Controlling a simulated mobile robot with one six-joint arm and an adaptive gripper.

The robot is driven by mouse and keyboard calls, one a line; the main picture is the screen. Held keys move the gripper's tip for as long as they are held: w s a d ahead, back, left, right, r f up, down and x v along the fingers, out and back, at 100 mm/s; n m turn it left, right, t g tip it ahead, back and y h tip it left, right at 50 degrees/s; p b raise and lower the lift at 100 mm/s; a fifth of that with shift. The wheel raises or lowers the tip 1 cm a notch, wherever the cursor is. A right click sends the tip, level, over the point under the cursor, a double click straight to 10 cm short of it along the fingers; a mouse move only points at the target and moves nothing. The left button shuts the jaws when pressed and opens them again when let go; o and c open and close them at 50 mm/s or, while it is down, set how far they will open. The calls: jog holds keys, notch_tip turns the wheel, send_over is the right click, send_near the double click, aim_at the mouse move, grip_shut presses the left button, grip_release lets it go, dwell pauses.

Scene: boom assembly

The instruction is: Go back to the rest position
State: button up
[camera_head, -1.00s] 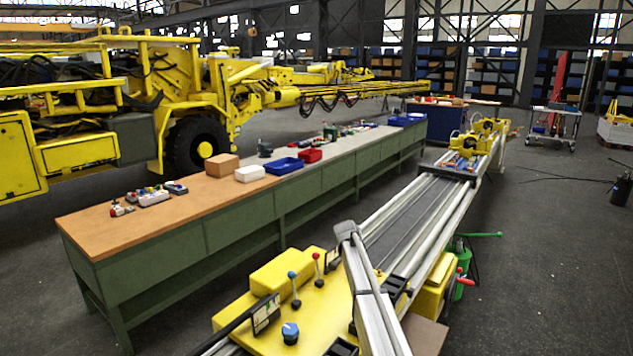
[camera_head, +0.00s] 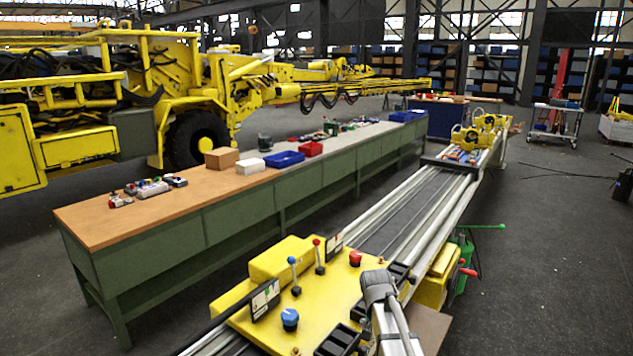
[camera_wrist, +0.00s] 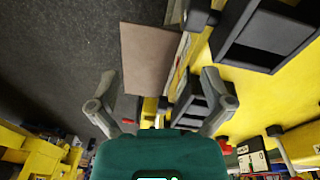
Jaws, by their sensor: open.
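My gripper (camera_wrist: 157,82) is in the wrist view with its two grey fingers spread wide apart and nothing between them. Behind the fingers are a brown flat panel (camera_wrist: 150,58), black trays (camera_wrist: 265,35) and a yellow surface (camera_wrist: 285,92). In the head view a grey part of my arm stands in front of the yellow control deck (camera_head: 290,270) at the bottom. I cannot make out the gripper fingers in that view.
A long rail (camera_head: 410,205) runs from the yellow deck to the back right. A green workbench (camera_head: 180,195) with boxes and small parts stands left of it. A large yellow machine (camera_head: 190,85) is behind the bench. Dark floor at the right is largely open.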

jog(key=s+f+n+b, duration=0.1)
jog(key=s+f+n, duration=0.1)
jog(key=s, duration=0.6)
jog(key=s+f+n+y+b, duration=0.1)
jog(key=s+f+n+b, duration=0.1)
jog(key=s, duration=0.6)
jog(key=shift+s+a+n+g, duration=0.3)
jog(key=shift+s, duration=0.05)
